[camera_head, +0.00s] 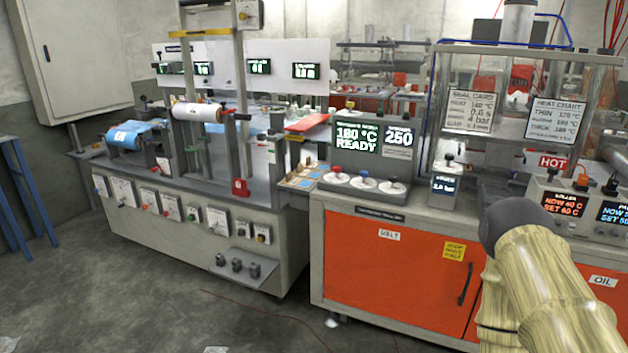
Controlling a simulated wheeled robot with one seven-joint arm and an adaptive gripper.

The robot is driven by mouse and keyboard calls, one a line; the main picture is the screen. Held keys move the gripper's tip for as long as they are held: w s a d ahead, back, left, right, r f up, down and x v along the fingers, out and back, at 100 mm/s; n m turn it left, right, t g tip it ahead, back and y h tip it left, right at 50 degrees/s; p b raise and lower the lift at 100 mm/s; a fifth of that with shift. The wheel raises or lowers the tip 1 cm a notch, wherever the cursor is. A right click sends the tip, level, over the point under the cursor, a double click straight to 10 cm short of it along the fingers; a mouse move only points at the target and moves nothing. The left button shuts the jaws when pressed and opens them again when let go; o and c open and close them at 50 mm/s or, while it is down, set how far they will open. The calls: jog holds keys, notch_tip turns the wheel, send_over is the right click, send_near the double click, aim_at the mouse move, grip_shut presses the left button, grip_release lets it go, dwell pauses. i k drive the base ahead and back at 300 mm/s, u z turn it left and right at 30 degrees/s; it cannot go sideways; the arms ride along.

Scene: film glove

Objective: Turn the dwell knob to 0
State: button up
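Three white dials with knobs sit on the sloped front of a grey console: a left dial with a red knob (336,177), a middle dial with a blue knob (363,180) and a right dial with a dark knob (391,186). Their labels and settings are too small to read. I cannot tell which knob is the dwell knob. The console display (356,138) reads 180 °C READY, and a panel beside it (399,140) shows what looks like 250. Part of my arm shows at the lower right; my gripper's fingers are not visible.
The console stands on a grey bench with orange doors (390,262). A film machine (190,200) with more knobs along its front stands at left. A press frame with chart signs (470,107) and a HOT sign (553,162) are at right. The floor in front (150,290) is mostly clear.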

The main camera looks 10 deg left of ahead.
aim_at(364, 174)
jog(key=u, duration=0.3)
jog(key=k, duration=0.6)
jog(key=z, duration=0.65)
jog(key=i, duration=1.5)
jog(key=u, duration=0.4)
